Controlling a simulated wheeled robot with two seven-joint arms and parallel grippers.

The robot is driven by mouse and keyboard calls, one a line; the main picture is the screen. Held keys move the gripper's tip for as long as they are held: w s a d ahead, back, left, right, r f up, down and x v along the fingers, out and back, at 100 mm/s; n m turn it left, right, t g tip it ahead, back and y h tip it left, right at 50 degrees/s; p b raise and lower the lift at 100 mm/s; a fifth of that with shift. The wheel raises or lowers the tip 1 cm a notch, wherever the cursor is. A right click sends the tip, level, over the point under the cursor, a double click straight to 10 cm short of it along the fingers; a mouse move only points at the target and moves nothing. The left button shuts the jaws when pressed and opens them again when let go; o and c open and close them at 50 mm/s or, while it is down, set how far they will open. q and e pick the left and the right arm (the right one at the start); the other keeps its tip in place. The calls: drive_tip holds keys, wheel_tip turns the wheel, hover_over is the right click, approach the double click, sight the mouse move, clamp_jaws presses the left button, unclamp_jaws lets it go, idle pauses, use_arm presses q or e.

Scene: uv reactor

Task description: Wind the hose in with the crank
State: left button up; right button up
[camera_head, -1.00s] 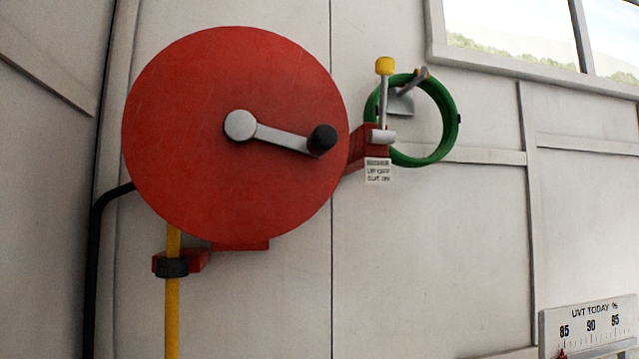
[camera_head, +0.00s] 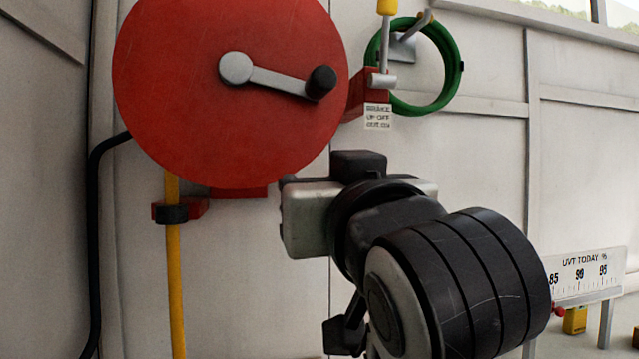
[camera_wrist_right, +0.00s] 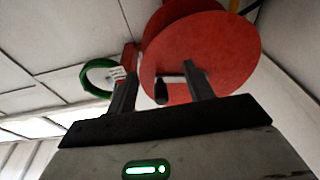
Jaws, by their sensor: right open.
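The red hose reel (camera_head: 225,130) is on the wall, left of centre in the head view. Its silver crank arm (camera_head: 275,80) runs right and slightly down from the hub to a black knob (camera_head: 321,82). The yellow hose (camera_head: 175,270) hangs straight down below the reel through a dark ring on a red bracket. My right gripper (camera_wrist_right: 160,72) is open and empty in the wrist view, with the black knob (camera_wrist_right: 161,92) showing between its fingers, apart from them. In the head view it is below the crank, fingers hidden. My left gripper is not in view.
A brake lever with a yellow tip (camera_head: 387,6) stands upright on a red bracket, above a brake label (camera_head: 378,116). A green ring (camera_head: 440,95) hangs on a wall peg beside it. A black pipe (camera_head: 93,230) runs at left. A UVT board (camera_head: 585,275) stands lower right.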

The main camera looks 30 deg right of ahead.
drive_tip(key=m+t+h, duration=0.1)
drive_tip(key=m+t, duration=0.1)
approach(325, 89)
drive_tip(key=shift+h, duration=0.3)
drive_tip(key=p+x, duration=1)
drive_tip(key=x, duration=0.2)
drive_tip(key=shift+w+r, duration=0.2)
drive_tip(key=shift+w, duration=0.15)
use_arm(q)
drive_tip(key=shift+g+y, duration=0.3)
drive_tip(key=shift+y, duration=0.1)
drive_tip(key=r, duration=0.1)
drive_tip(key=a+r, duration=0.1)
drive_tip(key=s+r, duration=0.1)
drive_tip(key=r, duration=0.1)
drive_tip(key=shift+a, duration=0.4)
use_arm(e)
clamp_jaws()
drive_tip(key=shift+f, duration=0.1)
